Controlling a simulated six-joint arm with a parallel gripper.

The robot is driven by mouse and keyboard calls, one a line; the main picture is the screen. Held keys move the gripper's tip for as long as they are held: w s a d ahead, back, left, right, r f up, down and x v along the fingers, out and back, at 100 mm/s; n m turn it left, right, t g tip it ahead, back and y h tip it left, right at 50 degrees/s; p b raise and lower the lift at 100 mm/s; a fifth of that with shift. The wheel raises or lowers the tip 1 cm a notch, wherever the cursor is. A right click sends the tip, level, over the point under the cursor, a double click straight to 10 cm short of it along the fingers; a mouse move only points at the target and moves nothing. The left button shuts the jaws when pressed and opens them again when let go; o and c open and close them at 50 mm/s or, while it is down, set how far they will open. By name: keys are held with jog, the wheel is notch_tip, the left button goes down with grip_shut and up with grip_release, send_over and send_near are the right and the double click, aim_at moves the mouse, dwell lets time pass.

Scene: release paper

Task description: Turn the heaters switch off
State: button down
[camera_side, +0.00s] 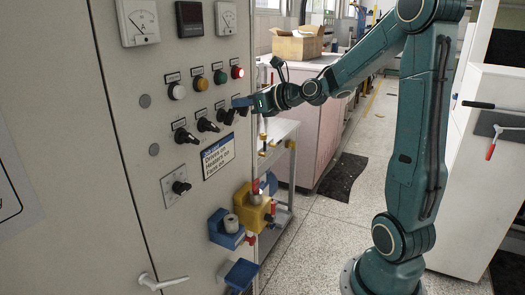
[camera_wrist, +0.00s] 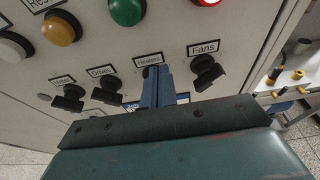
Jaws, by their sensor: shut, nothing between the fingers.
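The heaters switch is a black rotary knob (camera_side: 227,117) in a row on the grey cabinet panel, in the side view. In the wrist view its label (camera_wrist: 148,59) reads "Heaters", and the knob below is mostly hidden behind my blue fingers. My gripper (camera_wrist: 154,72) is shut and empty, its fingertips at the heaters knob. The side view shows my gripper (camera_side: 236,102) close to the panel there; I cannot tell whether it touches the knob. The knob's setting is hidden.
The drives knob (camera_wrist: 109,93) is just left of my fingers and the fans knob (camera_wrist: 207,73) just right. Lamp buttons, white, amber, green (camera_wrist: 126,10) and lit red, sit above.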

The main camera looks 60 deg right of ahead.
jog(key=shift+a+f, duration=0.3)
jog(key=shift+f, duration=0.25)
dwell(0.8)
jog(key=shift+a+r, duration=0.15)
jog(key=shift+a, duration=0.75)
jog(key=shift+s+a+f, duration=0.1)
jog(key=shift+a+f, duration=0.15)
jog(key=shift+a, duration=0.2)
jog(key=shift+a+r, duration=0.1)
jog(key=shift+r, duration=0.35)
dwell(0.8)
jog(key=shift+f+v, duration=0.15)
jog(key=shift+v, duration=0.8)
jog(key=shift+f+v, duration=0.2)
jog(key=shift+v, duration=0.75)
jog(key=shift+f+v, duration=0.15)
jog(key=shift+v, duration=0.8)
jog(key=shift+s, duration=0.2)
